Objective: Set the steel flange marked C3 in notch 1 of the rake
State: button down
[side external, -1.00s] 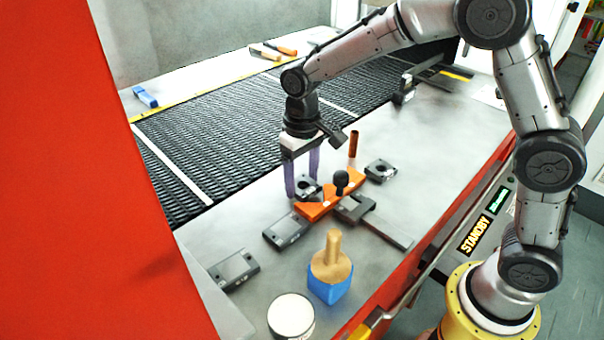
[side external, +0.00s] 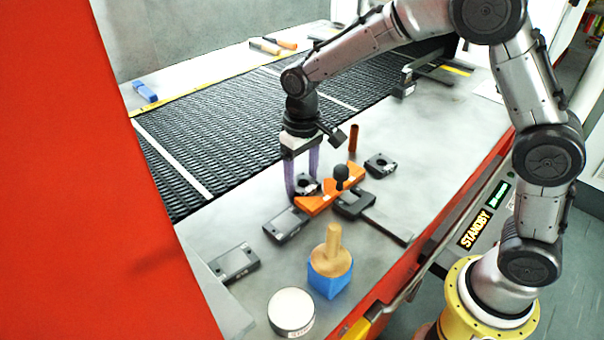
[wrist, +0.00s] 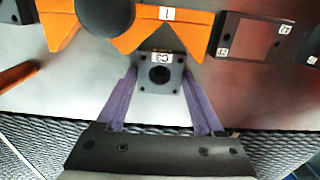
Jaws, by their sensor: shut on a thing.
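The steel flange marked C3 (wrist: 160,72) is a dark square plate with a round central hole; its white label faces the rake. My gripper (wrist: 160,80) has its two purple fingers shut on the flange's sides. The orange rake (wrist: 202,32) lies just past the flange. The label 1 (wrist: 167,14) sits above a V-shaped notch, and the flange's labelled edge is at the notch mouth. I cannot tell whether they touch. In the side view the flange (side external: 306,184) is low between the fingers, beside the rake (side external: 318,204).
A black knob (side external: 341,172) stands on the rake. Another dark flange (side external: 380,164) lies beyond it, near an orange post (side external: 354,138). Dark plates (side external: 285,225) (side external: 234,263), a wooden-handled tool in a blue block (side external: 330,280) and a white round tin (side external: 291,310) stand nearer. The mesh belt (side external: 225,130) runs behind.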

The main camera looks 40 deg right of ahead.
grip_release()
